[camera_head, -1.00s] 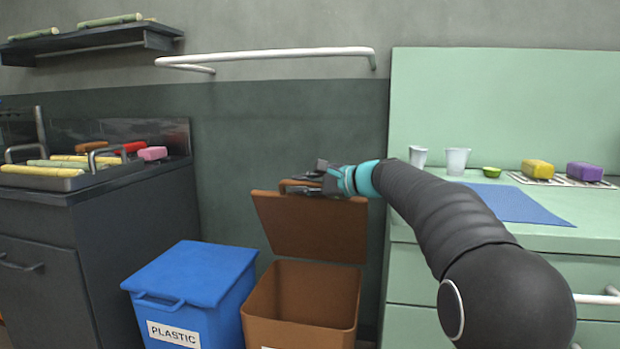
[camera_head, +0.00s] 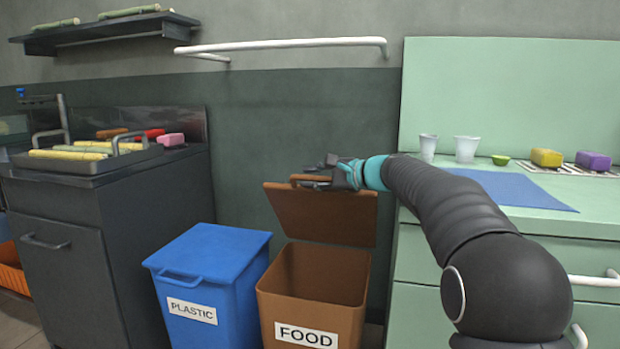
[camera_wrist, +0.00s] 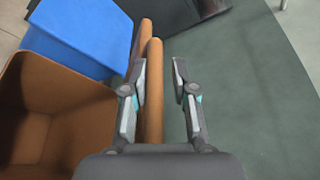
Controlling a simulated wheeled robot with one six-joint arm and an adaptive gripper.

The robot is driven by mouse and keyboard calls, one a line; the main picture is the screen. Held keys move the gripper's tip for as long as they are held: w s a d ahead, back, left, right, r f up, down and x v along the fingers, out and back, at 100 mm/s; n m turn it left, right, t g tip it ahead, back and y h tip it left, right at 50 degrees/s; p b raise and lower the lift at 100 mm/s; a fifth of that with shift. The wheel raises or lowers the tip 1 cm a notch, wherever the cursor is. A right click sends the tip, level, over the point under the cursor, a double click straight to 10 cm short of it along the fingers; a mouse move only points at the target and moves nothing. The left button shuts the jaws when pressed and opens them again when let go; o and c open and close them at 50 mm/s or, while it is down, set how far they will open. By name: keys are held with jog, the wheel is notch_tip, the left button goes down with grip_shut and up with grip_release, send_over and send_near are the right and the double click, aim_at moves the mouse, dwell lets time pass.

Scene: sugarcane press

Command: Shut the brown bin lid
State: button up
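The brown bin (camera_head: 312,290), labelled FOOD, stands open on the floor; its inside shows at the left of the wrist view (camera_wrist: 50,115). Its lid (camera_head: 325,215) is raised nearly upright at the back, with a handle bar (camera_head: 308,178) along its upper edge. My gripper (camera_head: 318,180) is at that upper edge. In the wrist view my gripper (camera_wrist: 158,68) has its fingers apart, with the brown edge of the lid (camera_wrist: 155,100) between them, closer to the left finger. I cannot tell whether a finger touches it.
A blue bin (camera_head: 208,260) labelled PLASTIC, its lid shut, stands left of the brown bin. The green counter (camera_head: 580,225) is close on the right. A white rail (camera_head: 290,43) runs along the wall above. A dark cabinet (camera_head: 60,250) is at left.

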jog(key=v, duration=1.2)
jog(key=s+d+f+n+h+p, duration=0.3)
jog(key=s+f+n+h, duration=0.1)
jog(key=s, duration=0.9)
jog(key=s+d+f+n+g+h+p, duration=0.1)
jog(key=s+d+f+n+h+p, duration=0.2)
jog(key=s, duration=1)
jog(key=s+d+f+n+g+h+p, duration=0.1)
jog(key=s+d+f+n+h+p, duration=0.2)
jog(key=s, duration=1.1)
notch_tip(320, 180, down, 5)
jog(key=d+n+h, duration=0.1)
jog(key=h, duration=0.2)
jog(key=shift+d+f+n+h, duration=0.15)
jog(key=shift+d+n+h, duration=0.15)
jog(key=shift+d, duration=0.1)
